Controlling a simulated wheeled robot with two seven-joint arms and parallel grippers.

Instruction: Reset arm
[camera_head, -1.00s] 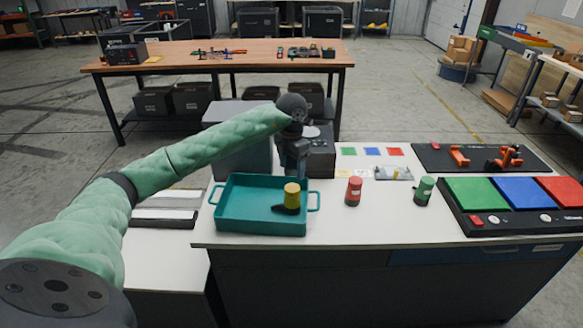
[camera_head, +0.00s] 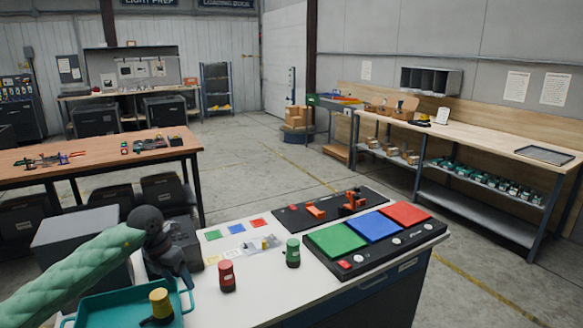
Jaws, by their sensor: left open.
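My left arm comes in from the lower left in green sleeve. Its gripper (camera_head: 177,268) points down above the back right part of a teal tray (camera_head: 100,311), and it is open. A yellow cylinder (camera_head: 160,302) on a dark base stands in the tray, just in front of the gripper, apart from it as far as I can see. A red cylinder (camera_head: 227,275) and a green cylinder (camera_head: 292,252) stand upright on the white table to the right of the tray. My right gripper is out of view.
The white table (camera_head: 290,287) also holds a dark panel with green, blue and red pads (camera_head: 380,228) and a black mat with orange parts (camera_head: 312,211). A wooden bench (camera_head: 102,146) stands behind left, shelving (camera_head: 480,152) at right. Open floor (camera_head: 280,165) lies between.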

